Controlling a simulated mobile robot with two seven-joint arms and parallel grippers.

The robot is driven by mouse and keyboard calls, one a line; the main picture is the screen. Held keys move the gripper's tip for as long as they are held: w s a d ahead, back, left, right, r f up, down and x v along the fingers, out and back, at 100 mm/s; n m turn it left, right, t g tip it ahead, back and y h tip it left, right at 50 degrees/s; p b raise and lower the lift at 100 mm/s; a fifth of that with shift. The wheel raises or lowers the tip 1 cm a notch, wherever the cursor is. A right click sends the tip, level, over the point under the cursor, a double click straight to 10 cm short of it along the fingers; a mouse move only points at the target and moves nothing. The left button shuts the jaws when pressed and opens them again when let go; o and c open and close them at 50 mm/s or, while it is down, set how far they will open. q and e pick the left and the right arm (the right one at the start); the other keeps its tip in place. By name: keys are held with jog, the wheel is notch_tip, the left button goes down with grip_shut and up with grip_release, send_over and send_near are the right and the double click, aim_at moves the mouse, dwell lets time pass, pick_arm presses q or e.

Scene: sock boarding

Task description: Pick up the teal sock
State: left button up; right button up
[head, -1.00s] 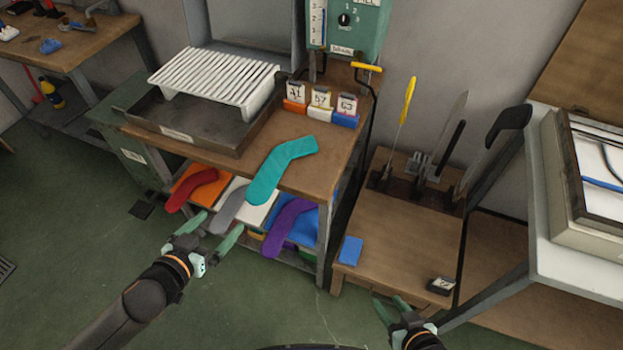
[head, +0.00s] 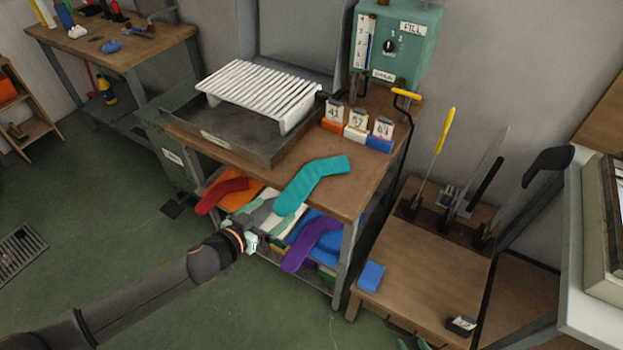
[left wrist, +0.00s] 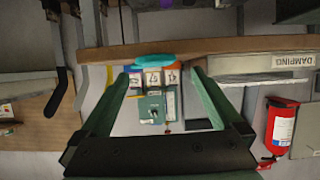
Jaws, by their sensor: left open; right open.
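The teal sock (head: 312,182) lies bent on the wooden bench top (head: 345,207), and its lower end hangs over the front edge. In the left wrist view, which looks upside down, the sock (left wrist: 155,60) shows edge-on at the bench edge, ahead of and between the spread fingers. My left gripper (head: 268,216) is open and empty, in front of the shelf under the bench, below and left of the sock's hanging end. Its fingers (left wrist: 163,75) are clear of the sock. My right gripper (head: 412,344) barely shows at the bottom edge.
Red (head: 222,194), grey (head: 262,213) and purple (head: 312,242) socks lie on the shelf below. A dark tray (head: 225,130) with a white slatted rack (head: 262,92) and small numbered holders (head: 357,130) stand on the bench. A low wooden table (head: 425,255) is at right.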

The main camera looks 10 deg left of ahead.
aim_at(289, 199)
pick_arm(q)
jog(key=shift+d+x, duration=0.1)
jog(key=shift+x, duration=1.15)
jog(key=shift+d+x, duration=0.15)
jog(key=shift+x, duration=1.15)
jog(key=shift+r, duration=0.2)
jog(key=shift+c, duration=0.4)
jog(key=c, duration=0.8)
jog(key=shift+r, duration=0.15)
